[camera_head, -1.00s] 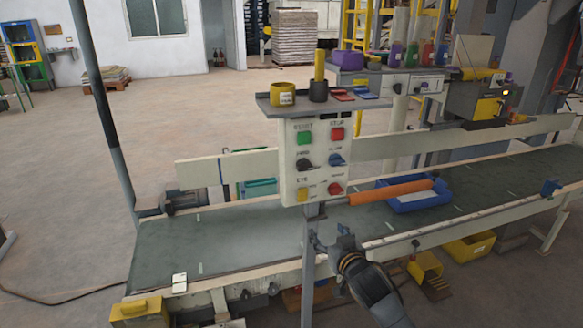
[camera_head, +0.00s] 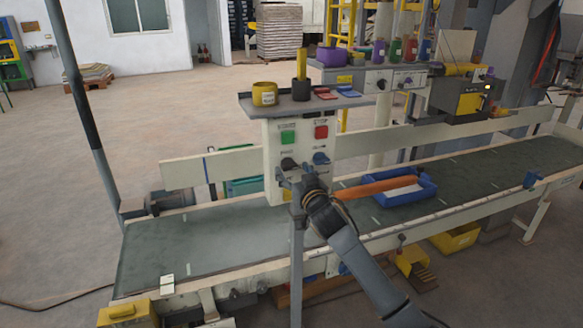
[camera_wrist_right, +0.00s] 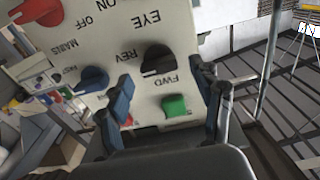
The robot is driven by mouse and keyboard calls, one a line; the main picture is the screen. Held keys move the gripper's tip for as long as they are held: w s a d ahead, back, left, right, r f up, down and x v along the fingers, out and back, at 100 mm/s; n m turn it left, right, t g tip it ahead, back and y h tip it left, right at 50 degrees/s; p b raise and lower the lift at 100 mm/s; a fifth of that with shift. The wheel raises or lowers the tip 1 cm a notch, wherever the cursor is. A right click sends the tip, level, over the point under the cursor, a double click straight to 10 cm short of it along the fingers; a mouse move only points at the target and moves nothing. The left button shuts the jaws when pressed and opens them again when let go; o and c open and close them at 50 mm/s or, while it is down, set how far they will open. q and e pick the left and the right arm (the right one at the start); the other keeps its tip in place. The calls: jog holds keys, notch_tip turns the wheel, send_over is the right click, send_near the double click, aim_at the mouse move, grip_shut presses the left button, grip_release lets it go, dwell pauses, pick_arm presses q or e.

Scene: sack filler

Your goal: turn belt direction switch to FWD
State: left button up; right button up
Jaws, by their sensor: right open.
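The belt direction switch is a black knob (camera_head: 288,163) on the white control panel (camera_head: 270,150). In the right wrist view the knob (camera_wrist_right: 158,60) appears upside down, with the labels FWD and REV beside it. I cannot tell for sure which label it points to. My right gripper (camera_head: 297,174) is in front of the panel. In the right wrist view its open fingers (camera_wrist_right: 165,85) are either side of the knob's area, with nothing between them that I can see gripped. Contact with the knob cannot be told. My left gripper is not in view.
A blue knob (camera_head: 320,158) is right of the switch, with a green button (camera_head: 288,137) and red button (camera_head: 321,132) above. A shelf (camera_head: 310,103) holding pots overhangs the panel. The conveyor belt (camera_head: 200,245) and a blue tray (camera_head: 415,194) lie beside it.

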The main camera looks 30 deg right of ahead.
jog(key=shift+x, duration=0.9)
jog(key=c, duration=1.1)
jog(key=shift+c, duration=0.2)
